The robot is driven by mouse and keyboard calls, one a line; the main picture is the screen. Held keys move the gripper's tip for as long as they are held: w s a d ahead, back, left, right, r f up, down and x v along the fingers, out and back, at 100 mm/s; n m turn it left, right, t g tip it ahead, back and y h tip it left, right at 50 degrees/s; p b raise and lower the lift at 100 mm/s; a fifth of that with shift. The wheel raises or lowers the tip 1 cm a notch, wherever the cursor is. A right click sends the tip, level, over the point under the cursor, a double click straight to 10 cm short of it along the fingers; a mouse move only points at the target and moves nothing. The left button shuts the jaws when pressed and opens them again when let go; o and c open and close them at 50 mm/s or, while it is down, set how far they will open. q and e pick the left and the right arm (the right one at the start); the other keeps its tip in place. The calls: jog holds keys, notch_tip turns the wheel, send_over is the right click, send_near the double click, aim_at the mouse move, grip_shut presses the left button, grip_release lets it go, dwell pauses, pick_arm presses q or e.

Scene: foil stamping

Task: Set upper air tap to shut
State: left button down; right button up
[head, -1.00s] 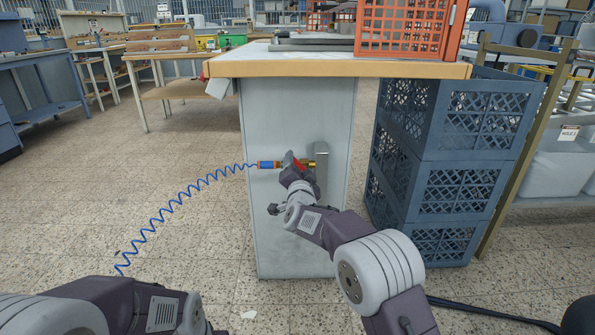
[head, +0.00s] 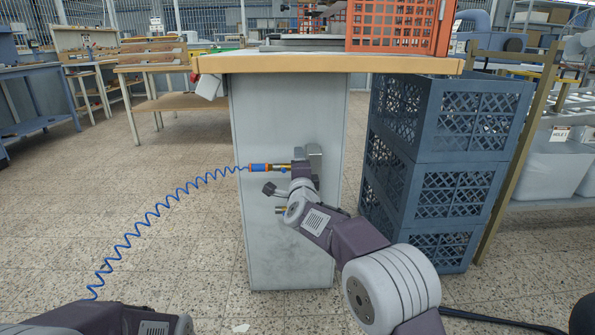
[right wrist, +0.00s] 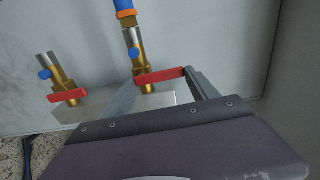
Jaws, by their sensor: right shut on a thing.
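The upper air tap (head: 284,167) is a brass valve on the side of the grey cabinet, with an orange-and-blue hose fitting on its left end. In the right wrist view its red lever (right wrist: 160,75) lies crosswise to the brass body (right wrist: 150,87). My right gripper (right wrist: 163,77) is shut on this lever, one finger at each end. In the head view my right gripper (head: 301,175) covers the lever. The lower tap (right wrist: 62,80) also has a red lever crosswise to its body, clear of my fingers. My left gripper is out of view.
A coiled blue hose (head: 170,203) runs from the fitting down to the lower left. Stacked blue crates (head: 460,190) stand right of the cabinet (head: 285,245). The wooden worktop (head: 330,64) overhangs above. Tiled floor is open on the left.

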jog(key=shift+f, duration=0.15)
dwell(0.4)
jog(key=o, duration=1.4)
jog(key=shift+c, duration=0.2)
jog(key=s+p, duration=0.2)
jog(key=s, duration=0.7)
